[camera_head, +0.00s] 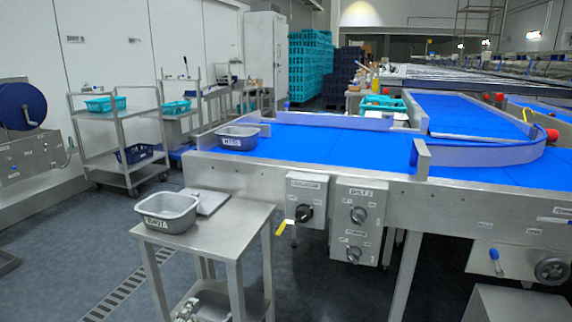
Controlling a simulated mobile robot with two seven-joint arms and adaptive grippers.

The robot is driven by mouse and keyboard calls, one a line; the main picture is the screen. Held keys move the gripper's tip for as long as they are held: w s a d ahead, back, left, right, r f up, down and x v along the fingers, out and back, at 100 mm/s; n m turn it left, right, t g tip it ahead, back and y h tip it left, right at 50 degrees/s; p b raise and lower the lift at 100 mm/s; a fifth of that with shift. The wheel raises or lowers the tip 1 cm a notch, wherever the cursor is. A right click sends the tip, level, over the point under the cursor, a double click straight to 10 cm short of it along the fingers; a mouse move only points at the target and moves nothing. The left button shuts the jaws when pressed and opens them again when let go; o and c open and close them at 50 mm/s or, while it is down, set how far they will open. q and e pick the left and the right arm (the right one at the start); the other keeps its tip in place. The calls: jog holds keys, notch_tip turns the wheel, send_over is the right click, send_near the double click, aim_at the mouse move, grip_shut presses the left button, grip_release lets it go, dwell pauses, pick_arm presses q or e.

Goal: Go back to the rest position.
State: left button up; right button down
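Neither of my grippers can be made out in the head view. The task names no object. A small steel table (238,222) stands in front of me, left of centre. A grey labelled bin (167,212) sits on its top at the left, and a flat grey device (206,202) lies behind the bin. Something grey and unclear (187,309) shows by the table's lower shelf at the bottom edge.
A blue conveyor (330,146) with steel sides spans the centre and right. Another grey bin (238,138) stands on its left end. Control boxes (357,218) hang on its front. A steel trolley (117,152) stands at the left. The floor (75,235) left of the table looks clear.

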pick_arm(q)
jog(key=s+a+f+n+g+y, duration=0.25)
jog(key=s+a+f+n, duration=0.2)
jog(key=a+f, duration=0.3)
jog(key=s+a+f+n+g+y, duration=0.2)
jog(key=s+a+f+n+g, duration=0.15)
jog(key=s+a+f, duration=0.35)
jog(key=s+a+f+n+g+y, duration=0.1)
jog(key=s+a+f+n+g, duration=0.5)
jog(key=s+a, duration=0.6)
jog(key=s+d+f+n+h, duration=0.2)
jog(key=d+f, duration=0.1)
jog(key=d, duration=0.7)
jog(key=s+d+f+n+h, duration=0.1)
jog(key=d+f+n, duration=0.1)
jog(key=d, duration=0.9)
jog(key=shift+s+f+h, duration=0.35)
jog(key=shift+s+f, duration=0.05)
jog(key=shift+f, duration=0.25)
